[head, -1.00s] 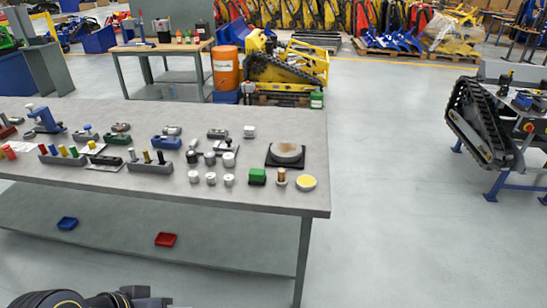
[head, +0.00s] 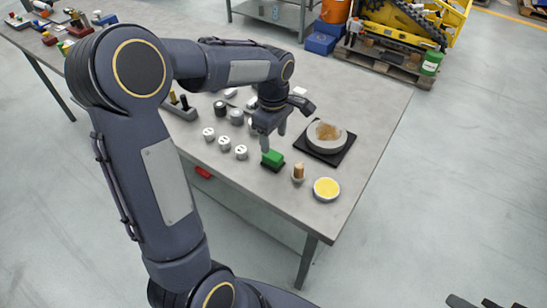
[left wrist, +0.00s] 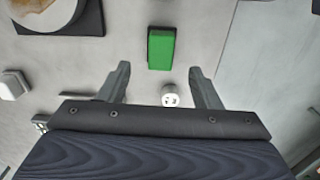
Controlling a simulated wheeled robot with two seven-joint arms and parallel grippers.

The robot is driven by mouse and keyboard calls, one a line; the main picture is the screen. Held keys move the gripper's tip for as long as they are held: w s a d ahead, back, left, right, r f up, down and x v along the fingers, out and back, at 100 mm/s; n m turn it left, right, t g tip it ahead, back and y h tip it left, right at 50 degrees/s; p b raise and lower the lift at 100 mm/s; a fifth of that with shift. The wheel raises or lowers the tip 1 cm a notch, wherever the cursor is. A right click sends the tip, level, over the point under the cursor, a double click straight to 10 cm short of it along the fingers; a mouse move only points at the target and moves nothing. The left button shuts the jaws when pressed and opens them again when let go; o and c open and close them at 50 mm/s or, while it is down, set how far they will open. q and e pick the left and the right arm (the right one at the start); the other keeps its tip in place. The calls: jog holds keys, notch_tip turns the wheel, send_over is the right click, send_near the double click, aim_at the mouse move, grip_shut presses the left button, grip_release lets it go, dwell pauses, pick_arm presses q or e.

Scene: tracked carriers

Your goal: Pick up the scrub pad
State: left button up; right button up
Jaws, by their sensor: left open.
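The scrub pad looks to be the green block (head: 272,157) with a dark underside, lying on the grey table near its front edge. It also shows in the left wrist view (left wrist: 161,46), ahead of my fingertips and roughly centred between them. My left gripper (head: 274,138) is above the table just behind the block, fingers pointing down. In the left wrist view the gripper (left wrist: 160,68) is open, with nothing between its fingertips. Dark tips at the lower right edge of the head view may be my right gripper (head: 485,302); its state is unclear.
A round grey stone on a black mat (head: 345,150) lies right of the block. A wooden-topped peg (head: 298,172) and a yellow-filled dish (head: 326,189) stand close by. Several white knobs (head: 225,144) stand to the left. The table's right corner is clear.

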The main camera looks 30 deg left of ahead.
aim_at(273, 154)
pick_arm(q)
notch_tip(273, 154, down, 8)
jog(key=shift+a+p, duration=0.1)
jog(key=shift+p, duration=0.4)
jog(key=shift+c, duration=0.2)
jog(key=c, duration=1)
